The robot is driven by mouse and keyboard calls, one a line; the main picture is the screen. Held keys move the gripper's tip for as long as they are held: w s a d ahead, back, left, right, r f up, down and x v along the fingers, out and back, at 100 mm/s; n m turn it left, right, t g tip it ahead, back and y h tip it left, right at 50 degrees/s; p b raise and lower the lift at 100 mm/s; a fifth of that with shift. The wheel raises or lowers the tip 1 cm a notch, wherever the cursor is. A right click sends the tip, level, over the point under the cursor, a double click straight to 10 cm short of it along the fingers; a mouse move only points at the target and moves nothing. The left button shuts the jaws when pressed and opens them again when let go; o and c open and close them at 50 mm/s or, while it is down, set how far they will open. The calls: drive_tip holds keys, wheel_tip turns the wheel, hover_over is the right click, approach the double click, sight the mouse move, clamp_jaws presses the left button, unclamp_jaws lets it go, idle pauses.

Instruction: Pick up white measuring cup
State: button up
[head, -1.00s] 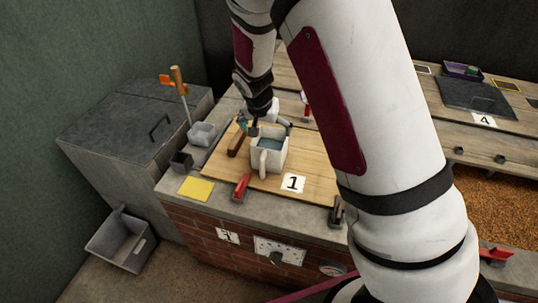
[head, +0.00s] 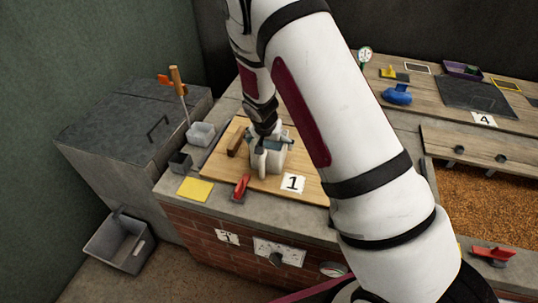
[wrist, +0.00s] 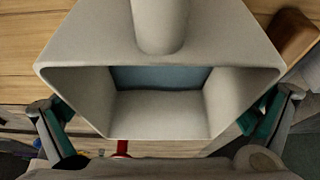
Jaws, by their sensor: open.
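My gripper (head: 266,143) is open at the cup. In the wrist view its two fingers lie on the left and right sides of the cup, partly hidden behind its walls. I cannot tell whether they touch it.
A wooden block (head: 237,140) lies left of the cup and shows at upper right in the wrist view. A red-handled clamp (head: 241,186) sits at the board's front edge. A grey container (head: 201,133) and yellow square (head: 195,188) lie to the left.

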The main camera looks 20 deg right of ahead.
drive_tip(key=shift+f, duration=0.25)
idle(0.4)
drive_tip(key=c, duration=1.6)
drive_tip(key=shift+s+r, duration=0.1)
